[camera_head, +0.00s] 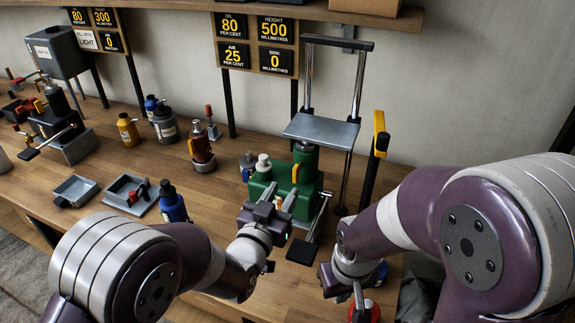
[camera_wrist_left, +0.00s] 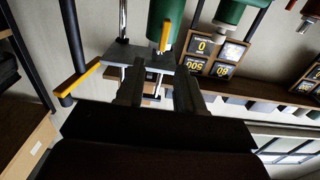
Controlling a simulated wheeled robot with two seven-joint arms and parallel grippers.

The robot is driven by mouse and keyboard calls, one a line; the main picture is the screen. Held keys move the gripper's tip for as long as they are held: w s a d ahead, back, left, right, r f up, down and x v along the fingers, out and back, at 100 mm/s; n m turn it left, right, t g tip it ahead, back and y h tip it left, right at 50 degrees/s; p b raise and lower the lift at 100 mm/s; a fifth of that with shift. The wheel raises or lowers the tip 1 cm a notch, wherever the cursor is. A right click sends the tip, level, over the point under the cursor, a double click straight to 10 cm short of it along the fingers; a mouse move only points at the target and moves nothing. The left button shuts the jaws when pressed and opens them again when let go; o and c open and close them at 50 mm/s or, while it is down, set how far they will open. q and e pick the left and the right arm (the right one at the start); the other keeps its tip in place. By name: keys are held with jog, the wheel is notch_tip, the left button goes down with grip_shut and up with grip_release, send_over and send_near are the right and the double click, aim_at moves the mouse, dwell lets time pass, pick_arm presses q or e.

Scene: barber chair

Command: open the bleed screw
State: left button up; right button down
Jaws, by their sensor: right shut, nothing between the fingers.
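A green hydraulic unit (camera_head: 306,163) with a cylinder stands on the bench. I cannot tell which one is the bleed screw. In the left wrist view a yellow lever (camera_wrist_left: 165,36) sits against the green cylinder (camera_wrist_left: 163,14), beyond the fingertips. My left gripper (camera_wrist_left: 159,88) is open, with a gap between its fingers and nothing clearly held. My right gripper (camera_head: 358,296) is shut and empty at the bench's front right; its fingertips are partly hidden.
A metal frame with a grey plate (camera_head: 322,130) rises behind the green unit. A black pedal (camera_head: 301,251) is close to my left gripper. A yellow-topped black post (camera_head: 379,133) stands right. Bottles and small trays (camera_head: 75,189) fill the left bench. Gauge signs (camera_head: 256,43) hang behind.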

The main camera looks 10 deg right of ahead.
aim_at(294, 171)
pick_arm(q)
jog(key=p+x, duration=0.2)
jog(key=x, duration=0.6)
jog(key=shift+w+d+r, duration=0.1)
jog(key=shift+w, duration=0.25)
jog(key=shift+w+d, duration=0.35)
jog(key=shift+w, duration=0.15)
jog(key=shift+c, duration=0.3)
grip_shut()
